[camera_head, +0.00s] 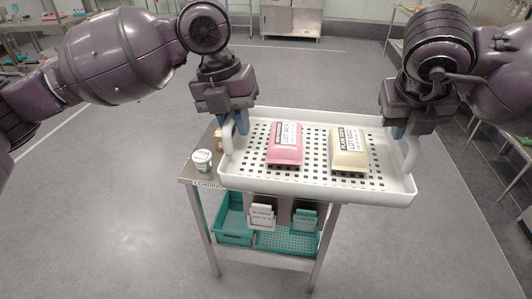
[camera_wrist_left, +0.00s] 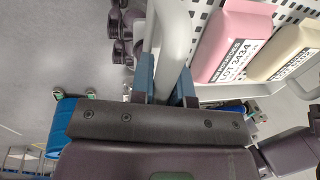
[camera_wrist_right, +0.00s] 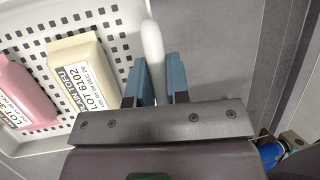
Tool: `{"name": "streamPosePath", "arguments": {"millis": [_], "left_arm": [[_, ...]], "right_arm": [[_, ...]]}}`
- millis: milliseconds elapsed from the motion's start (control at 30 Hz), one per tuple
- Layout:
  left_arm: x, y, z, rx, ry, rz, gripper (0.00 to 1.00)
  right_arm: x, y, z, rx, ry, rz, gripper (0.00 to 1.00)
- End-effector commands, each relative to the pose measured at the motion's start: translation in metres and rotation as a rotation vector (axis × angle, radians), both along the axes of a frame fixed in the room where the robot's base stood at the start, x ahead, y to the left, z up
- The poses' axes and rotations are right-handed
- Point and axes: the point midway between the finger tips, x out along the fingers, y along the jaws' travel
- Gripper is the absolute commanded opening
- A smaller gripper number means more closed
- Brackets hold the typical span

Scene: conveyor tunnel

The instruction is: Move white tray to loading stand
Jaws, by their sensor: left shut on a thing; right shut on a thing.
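The white tray (camera_head: 310,182) is perforated and has a raised handle at each end. It carries a pink pack (camera_head: 285,145) and a cream pack (camera_head: 349,150) with lot labels. My left gripper (camera_head: 236,125) is shut on the tray's left handle, which shows between its blue fingers in the left wrist view (camera_wrist_left: 170,85). My right gripper (camera_head: 398,130) is shut on the right handle, also between the fingers in the right wrist view (camera_wrist_right: 157,85). The tray is over the steel loading stand (camera_head: 205,180), extending past its right side. Whether it touches the stand top is hidden.
A small white cup (camera_head: 202,160) stands on the stand's left part, close to the tray. A brownish item (camera_head: 219,140) is behind it. Teal bins (camera_head: 233,222) and label cards (camera_head: 262,217) are lower on the stand. Open grey floor surrounds it.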

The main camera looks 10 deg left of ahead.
Motion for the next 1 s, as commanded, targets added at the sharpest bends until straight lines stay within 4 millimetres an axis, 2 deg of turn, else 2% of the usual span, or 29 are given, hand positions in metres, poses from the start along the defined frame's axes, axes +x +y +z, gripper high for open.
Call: {"name": "streamPosePath", "arguments": {"millis": [667, 1000], "left_arm": [[0.000, 0.000, -0.001, 0.000, -0.001, 0.000, 0.00], [0.003, 0.000, -0.028, 0.000, 0.001, 0.001, 0.00]], "right_arm": [[0.000, 0.000, -0.001, -0.001, -0.001, -0.001, 0.00], [0.003, 0.000, -0.028, 0.000, 0.002, 0.000, 0.00]]}}
